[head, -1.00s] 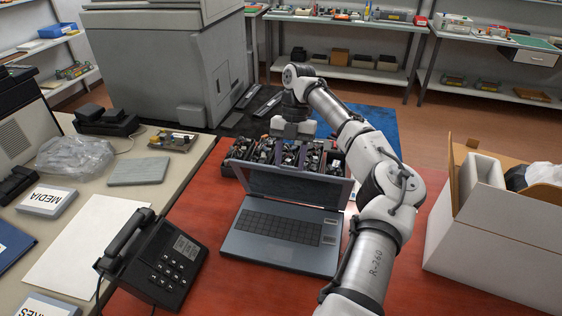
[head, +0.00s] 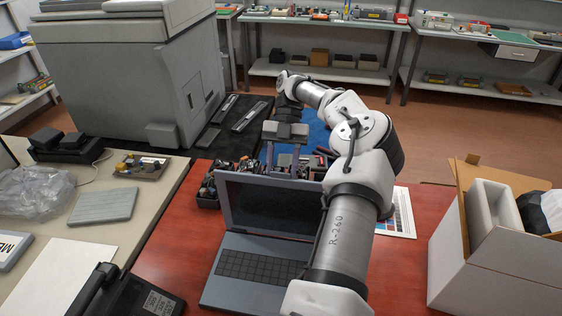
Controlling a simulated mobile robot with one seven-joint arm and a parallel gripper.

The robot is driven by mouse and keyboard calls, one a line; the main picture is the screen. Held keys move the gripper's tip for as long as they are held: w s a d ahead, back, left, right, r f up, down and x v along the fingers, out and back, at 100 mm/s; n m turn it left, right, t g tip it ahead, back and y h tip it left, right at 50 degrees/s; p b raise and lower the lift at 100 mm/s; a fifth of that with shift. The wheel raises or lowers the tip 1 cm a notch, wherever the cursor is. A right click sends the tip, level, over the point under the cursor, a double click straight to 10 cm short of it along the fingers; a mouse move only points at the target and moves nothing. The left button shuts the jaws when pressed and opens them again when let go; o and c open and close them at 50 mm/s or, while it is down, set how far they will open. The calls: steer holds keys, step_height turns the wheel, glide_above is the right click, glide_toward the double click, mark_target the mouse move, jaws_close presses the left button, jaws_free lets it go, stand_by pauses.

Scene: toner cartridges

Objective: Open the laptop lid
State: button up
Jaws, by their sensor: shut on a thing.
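The grey laptop stands on the red table, with its keyboard base (head: 232,292) flat and facing me. Its lid (head: 268,208) is raised at a steep angle, with the dark screen showing. My gripper (head: 286,172) is above and behind the lid, its fingers reaching down to the top edge. It is shut on the lid there; the exact contact is hard to see. My arm covers the right side of the base and the lid's right edge.
Toner parts in a dark tray (head: 207,190) lie right behind the lid. A white box (head: 490,240) stands at the right, and a printed colour sheet (head: 402,215) lies beside my arm.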

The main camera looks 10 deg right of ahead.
steer(key=shift+s+f, duration=0.1)
steer(key=shift+f, duration=0.55)
steer(key=o, duration=1.2)
steer(key=shift+d, duration=0.1)
steer(key=shift+o, duration=1)
steer(key=shift+w+f, duration=0.15)
steer(key=shift+w, duration=0.1)
steer(key=shift+r, duration=0.3)
